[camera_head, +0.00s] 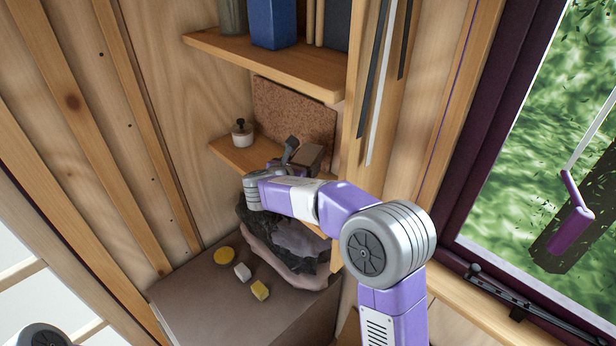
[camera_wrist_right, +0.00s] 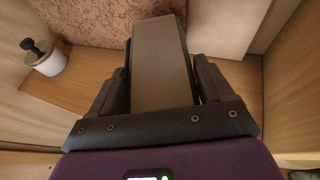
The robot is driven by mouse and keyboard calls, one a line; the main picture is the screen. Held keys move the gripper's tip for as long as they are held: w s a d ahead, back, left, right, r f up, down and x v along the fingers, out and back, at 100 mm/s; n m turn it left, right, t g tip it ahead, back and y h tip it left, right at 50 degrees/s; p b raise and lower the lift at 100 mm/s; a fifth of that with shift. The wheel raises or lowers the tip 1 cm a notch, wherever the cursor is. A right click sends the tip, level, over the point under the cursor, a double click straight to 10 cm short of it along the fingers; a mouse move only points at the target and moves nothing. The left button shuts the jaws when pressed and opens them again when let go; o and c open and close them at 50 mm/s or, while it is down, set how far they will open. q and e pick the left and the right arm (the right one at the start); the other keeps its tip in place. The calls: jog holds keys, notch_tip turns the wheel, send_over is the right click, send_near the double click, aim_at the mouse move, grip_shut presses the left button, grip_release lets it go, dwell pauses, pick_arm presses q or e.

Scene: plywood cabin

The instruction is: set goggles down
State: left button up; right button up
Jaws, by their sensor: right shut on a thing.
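My right gripper (camera_head: 287,163) reaches over the small lower shelf (camera_head: 228,152). In the wrist view its two dark fingers (camera_wrist_right: 162,80) are shut on a grey-brown, flat-faced thing, taken as the goggles (camera_wrist_right: 160,50). This thing sticks out beyond the fingertips towards the cork panel. No lenses or strap show. In the head view a brownish block (camera_head: 310,157) shows at the gripper, partly hidden by my arm. I cannot tell whether the held thing touches the shelf (camera_wrist_right: 85,85). My left gripper is out of view.
A white pot with a dark lid (camera_head: 242,132) stands on the shelf's left end. A cork panel (camera_head: 290,110) is behind. A loaded upper shelf (camera_head: 270,68) hangs above. Below are a dark lumpy thing (camera_head: 295,238) and small yellow and white pieces (camera_head: 242,272). A window is right.

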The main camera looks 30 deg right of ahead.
jog(key=shift+w+d+r, duration=0.1)
jog(key=shift+w+d, duration=0.1)
jog(key=shift+d, duration=0.4)
jog(key=shift+w+d, duration=0.15)
jog(key=shift+d, duration=0.4)
jog(key=shift+w+d+f, duration=0.1)
jog(key=shift+d+f, duration=0.05)
jog(key=shift+f, duration=0.35)
jog(key=shift+w+d+f, duration=0.1)
jog(key=shift+d+f, duration=0.05)
jog(key=shift+f, duration=0.3)
notch_tip(320, 180, down, 5)
jog(key=shift+r+p, duration=0.1)
jog(key=shift+p, duration=0.35)
jog(key=shift+d+f, duration=0.1)
jog(key=shift+f, duration=0.15)
